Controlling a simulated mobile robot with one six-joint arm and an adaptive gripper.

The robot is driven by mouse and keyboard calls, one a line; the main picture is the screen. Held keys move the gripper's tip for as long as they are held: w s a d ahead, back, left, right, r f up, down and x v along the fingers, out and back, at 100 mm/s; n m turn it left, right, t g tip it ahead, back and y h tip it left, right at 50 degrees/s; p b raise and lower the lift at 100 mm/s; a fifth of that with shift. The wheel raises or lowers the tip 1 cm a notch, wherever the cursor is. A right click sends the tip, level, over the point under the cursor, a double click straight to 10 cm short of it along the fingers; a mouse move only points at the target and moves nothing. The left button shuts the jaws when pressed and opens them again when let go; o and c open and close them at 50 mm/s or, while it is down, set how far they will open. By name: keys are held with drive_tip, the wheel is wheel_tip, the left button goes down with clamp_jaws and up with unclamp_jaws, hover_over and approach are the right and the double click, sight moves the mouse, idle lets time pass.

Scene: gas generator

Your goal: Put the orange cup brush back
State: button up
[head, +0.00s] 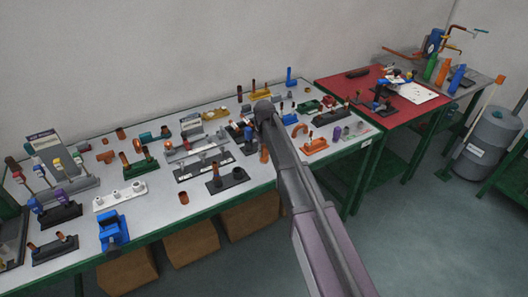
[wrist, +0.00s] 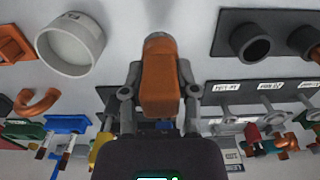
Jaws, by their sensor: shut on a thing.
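In the wrist view, my gripper (wrist: 160,92) is shut on an orange cup brush (wrist: 160,72), with one finger on each side of it. The brush's grey rounded end shows beyond the fingertips. In the head view, an orange piece that looks like the held brush (head: 264,154) shows beside my arm, over the front part of the grey table. The arm largely hides my gripper there. A dark holder with dark round cups (wrist: 225,42) is at the upper right of the wrist view. I cannot tell which place belongs to the brush.
A labelled grey rack (head: 203,165) and a dark two-post holder (head: 228,182) stand left of my arm. A blue vise (head: 113,230) is at the front left. An orange stand (head: 315,146) is to the right. A red table (head: 350,87) stands farther right. The table is crowded.

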drive_tip(key=shift+f+b, duration=2.25)
drive_tip(key=shift+f, duration=0.1)
drive_tip(key=o, duration=1)
drive_tip(key=shift+r, duration=0.2)
